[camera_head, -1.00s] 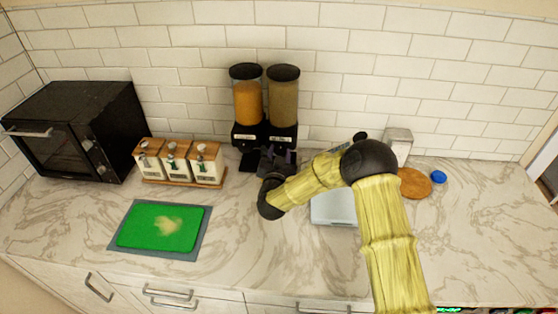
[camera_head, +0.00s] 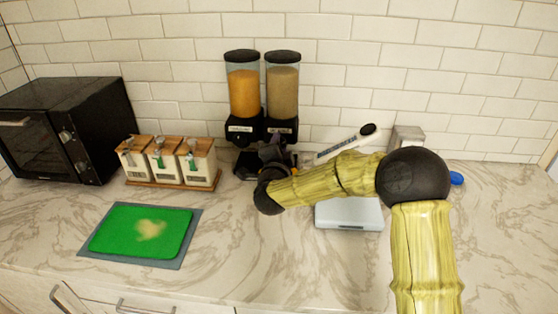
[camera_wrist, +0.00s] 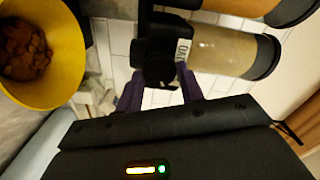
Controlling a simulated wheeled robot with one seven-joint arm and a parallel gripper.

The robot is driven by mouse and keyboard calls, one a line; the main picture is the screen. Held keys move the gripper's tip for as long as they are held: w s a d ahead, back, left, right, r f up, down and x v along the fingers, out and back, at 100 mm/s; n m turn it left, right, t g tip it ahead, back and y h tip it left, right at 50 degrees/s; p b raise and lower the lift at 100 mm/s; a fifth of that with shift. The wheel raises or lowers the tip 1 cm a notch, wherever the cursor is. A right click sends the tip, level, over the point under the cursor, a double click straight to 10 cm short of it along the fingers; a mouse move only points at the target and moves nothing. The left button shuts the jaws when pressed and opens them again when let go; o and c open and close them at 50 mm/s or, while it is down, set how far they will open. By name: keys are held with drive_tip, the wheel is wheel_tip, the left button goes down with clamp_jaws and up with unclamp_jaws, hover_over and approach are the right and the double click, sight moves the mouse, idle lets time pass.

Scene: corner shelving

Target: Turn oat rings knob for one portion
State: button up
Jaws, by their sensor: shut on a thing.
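The oat rings dispenser (camera_head: 282,90) is the right one of a pair, a clear cylinder with beige contents and a black lid and base. It also lies sideways in the wrist view (camera_wrist: 222,52), with a partly readable white label. My gripper (camera_head: 272,152) is at the front of its black base. In the wrist view my purple fingers (camera_wrist: 162,92) are on either side of the black knob (camera_wrist: 158,70) and shut on it. In the head view my gripper and arm hide the knob, and its turn angle cannot be told.
The orange-filled dispenser (camera_head: 243,95) stands just left. A yellow bowl (camera_wrist: 68,40) with brown pieces is close by in the wrist view. A pale scale (camera_head: 350,214) lies under my forearm. Lidded canisters (camera_head: 165,158), a green board (camera_head: 125,230) and a black oven (camera_head: 90,125) are left.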

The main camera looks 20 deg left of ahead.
drive_tip(key=shift+f+m+b, duration=0.15)
drive_tip(key=shift+m+b, duration=1.85)
drive_tip(key=shift+b, duration=0.45)
drive_tip(key=o, duration=1)
drive_tip(key=shift+s, duration=0.1)
drive_tip(key=b+v, duration=0.2)
drive_tip(key=v, duration=1.5)
drive_tip(key=shift+s, duration=0.15)
